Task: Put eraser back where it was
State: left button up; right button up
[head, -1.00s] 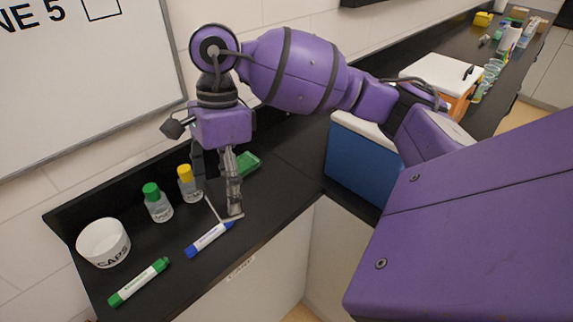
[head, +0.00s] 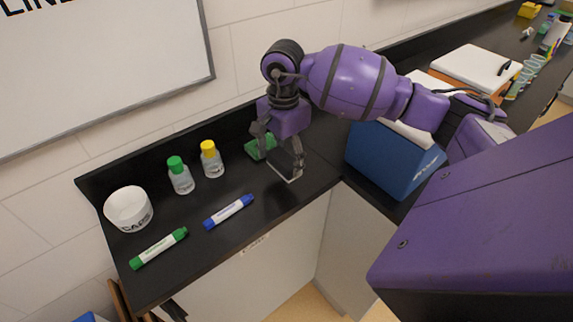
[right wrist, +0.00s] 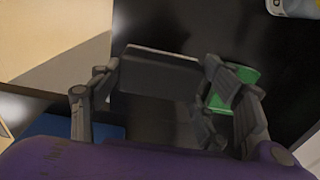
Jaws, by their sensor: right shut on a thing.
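The eraser (head: 286,171) is a dark block with a pale edge. My right gripper (head: 282,152) is shut on it, above the black counter near its right part; I cannot tell whether its lower edge touches the counter. In the right wrist view the eraser (right wrist: 158,76) sits between the two fingers (right wrist: 160,85), its pale edge facing away from the gripper. My left gripper is not in view.
A green block (head: 256,147) lies just behind the gripper. Green-capped (head: 181,177) and yellow-capped (head: 211,160) bottles, a white cup (head: 128,209), a blue marker (head: 229,211) and a green marker (head: 158,248) stand or lie left. A blue box (head: 385,160) is right.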

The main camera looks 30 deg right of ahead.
aim_at(286, 166)
jog(key=shift+w+d+f, duration=0.4)
jog(key=shift+d+f, duration=0.15)
jog(key=shift+f, duration=0.25)
jog(key=shift+w+d+f, duration=0.1)
jog(key=shift+f, duration=1.55)
jog(key=shift+f, duration=0.15)
jog(key=o, duration=1)
notch_tip(286, 166, up, 12)
jog(key=shift+r+b, duration=0.15)
jog(key=shift+b, duration=0.15)
